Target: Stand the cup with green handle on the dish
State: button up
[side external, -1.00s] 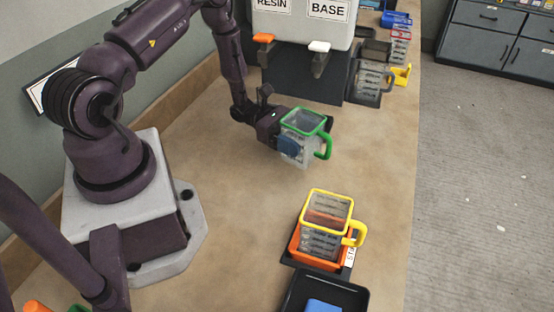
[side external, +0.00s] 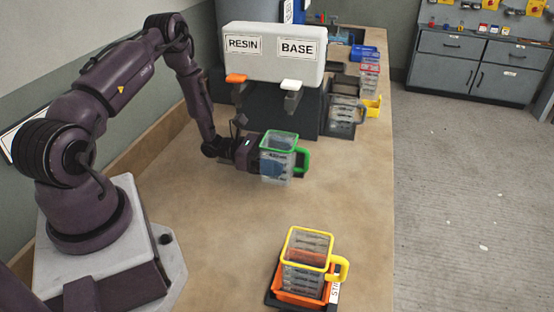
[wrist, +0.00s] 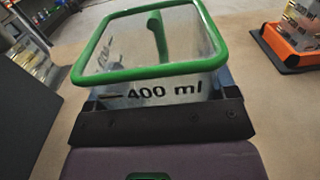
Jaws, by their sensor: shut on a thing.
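The cup with green handle (side external: 278,163) is clear, with a green rim and its handle on the right in the side view. My gripper (side external: 272,163) is shut on its body from the left and holds it upright, in front of the dispenser. In the wrist view, the cup (wrist: 150,85) fills the middle, with "400 ml" on its near wall between the fingers. I cannot tell whether its base is clear of the bench. An orange dish (side external: 300,296) at the bottom of the side view bears a cup with yellow handle (side external: 306,262); I cannot tell if this is the task's dish.
A dispenser labelled RESIN and BASE (side external: 275,68), with an orange and a white tap, stands behind the held cup. Other cups (side external: 343,112) and coloured bins (side external: 363,53) line the bench's far right edge. The bench (side external: 220,235) between the two cups is bare.

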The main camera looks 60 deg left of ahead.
jog(key=shift+w+a+f, duration=0.15)
jog(key=shift+w+a, duration=1.55)
jog(key=shift+w+a+f, duration=0.1)
jog(key=shift+w+a, duration=1.55)
jog(key=shift+f, duration=0.85)
jog(key=shift+f, duration=0.35)
jog(key=o, duration=0.9)
jog(key=shift+c, duration=0.2)
jog(key=shift+a, duration=0.1)
